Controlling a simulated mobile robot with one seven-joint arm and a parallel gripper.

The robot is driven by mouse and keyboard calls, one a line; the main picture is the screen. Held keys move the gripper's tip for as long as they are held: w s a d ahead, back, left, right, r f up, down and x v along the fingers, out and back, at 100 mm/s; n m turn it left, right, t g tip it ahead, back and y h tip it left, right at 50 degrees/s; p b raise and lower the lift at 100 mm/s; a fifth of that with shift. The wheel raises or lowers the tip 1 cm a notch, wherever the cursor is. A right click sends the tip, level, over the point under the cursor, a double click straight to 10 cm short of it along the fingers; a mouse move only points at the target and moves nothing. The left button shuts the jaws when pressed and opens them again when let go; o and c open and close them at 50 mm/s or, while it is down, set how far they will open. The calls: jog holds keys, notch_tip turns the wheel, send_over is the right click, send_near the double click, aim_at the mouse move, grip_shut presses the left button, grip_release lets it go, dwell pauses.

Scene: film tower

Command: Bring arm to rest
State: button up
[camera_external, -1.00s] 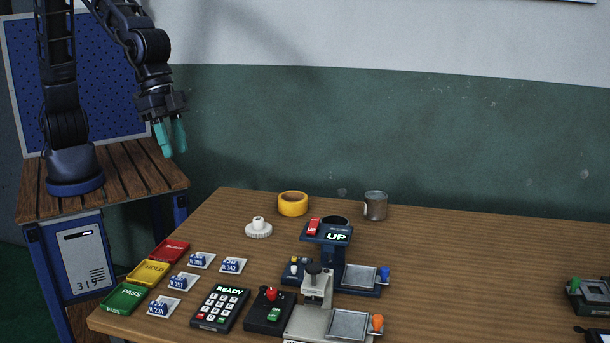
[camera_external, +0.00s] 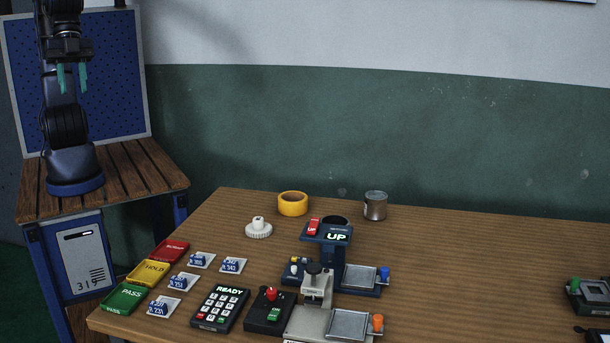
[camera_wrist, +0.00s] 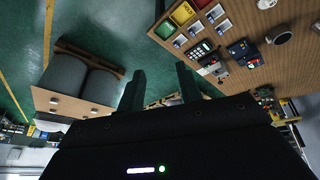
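My gripper (camera_external: 72,78) is raised in front of the blue pegboard at the upper left in the external view, above my arm's base. Its two teal fingers point down with a gap between them and nothing in it. In the wrist view the fingers of my gripper (camera_wrist: 160,92) also stand apart and empty. The arm is folded back over its base, clear of the wooden table (camera_external: 470,255).
Red, yellow and green trays (camera_external: 142,272), several small blue-and-white cards, a keypad (camera_external: 220,308) and a device reading UP (camera_external: 336,237) are on the table. A yellow tape roll (camera_external: 293,204) and a metal can (camera_external: 375,206) stand behind. Air around the gripper looks free.

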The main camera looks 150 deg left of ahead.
jog(key=s+d+f+m, duration=0.1)
jog(key=s+d, duration=0.3)
jog(key=s, duration=0.7)
jog(key=shift+s+m, duration=0.25)
jog(key=shift+m, duration=0.35)
